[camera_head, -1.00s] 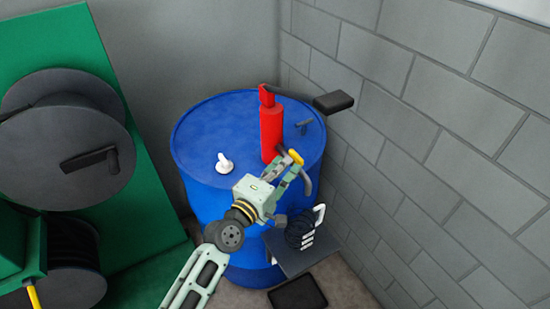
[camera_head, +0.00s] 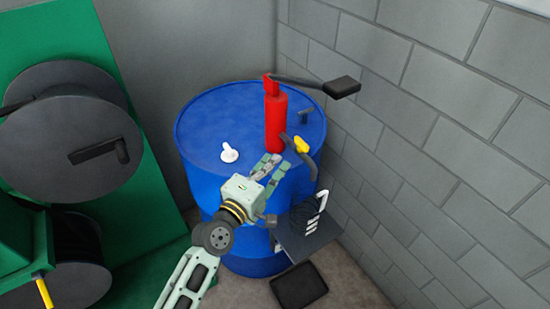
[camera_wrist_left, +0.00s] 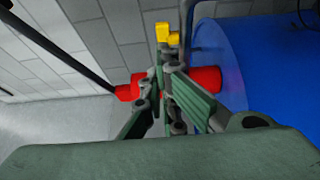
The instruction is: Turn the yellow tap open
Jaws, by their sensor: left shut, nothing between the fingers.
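The yellow tap (camera_head: 301,145) sits on the grey curved spout pipe (camera_head: 311,172) of a red hand pump (camera_head: 274,122) on a blue barrel (camera_head: 205,115). My left gripper (camera_head: 272,167) is below and left of the tap, apart from it, in front of the barrel. It is shut and empty. In the left wrist view, the yellow tap (camera_wrist_left: 168,33) shows just beyond the fingertips (camera_wrist_left: 163,55). The fingers hide the middle of the red pump (camera_wrist_left: 206,79) there. My right gripper is in neither view.
A black pump handle (camera_head: 340,87) reaches right toward the grey block wall (camera_head: 440,130). A white cap (camera_head: 229,153) is on the barrel top. A dark shelf (camera_head: 305,240) is low at the barrel's right front. Green reel equipment (camera_head: 150,225) stands left.

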